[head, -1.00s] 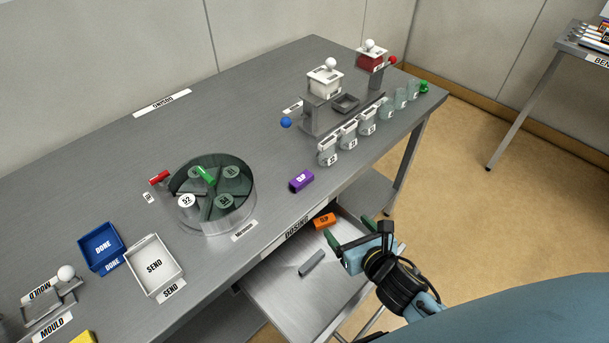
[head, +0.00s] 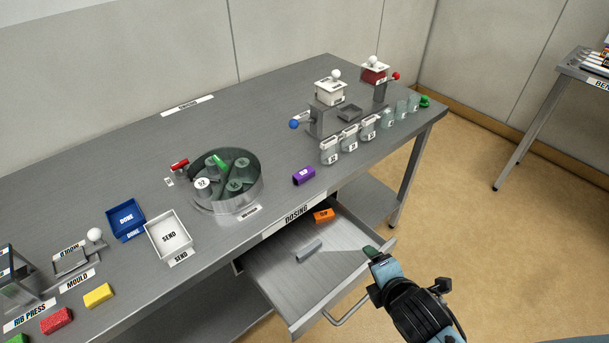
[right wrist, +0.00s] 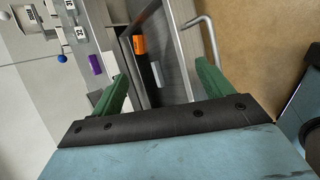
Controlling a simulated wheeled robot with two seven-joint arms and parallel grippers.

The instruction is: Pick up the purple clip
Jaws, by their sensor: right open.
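My left gripper is not in view.
The open drawer (head: 282,287) holds an orange block (head: 323,215) and a grey bar (head: 309,250). A round divided carousel (head: 226,181) stands left of the clip. Several labelled jars (head: 350,138) line the table edge to its right. Table around the clip is clear.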

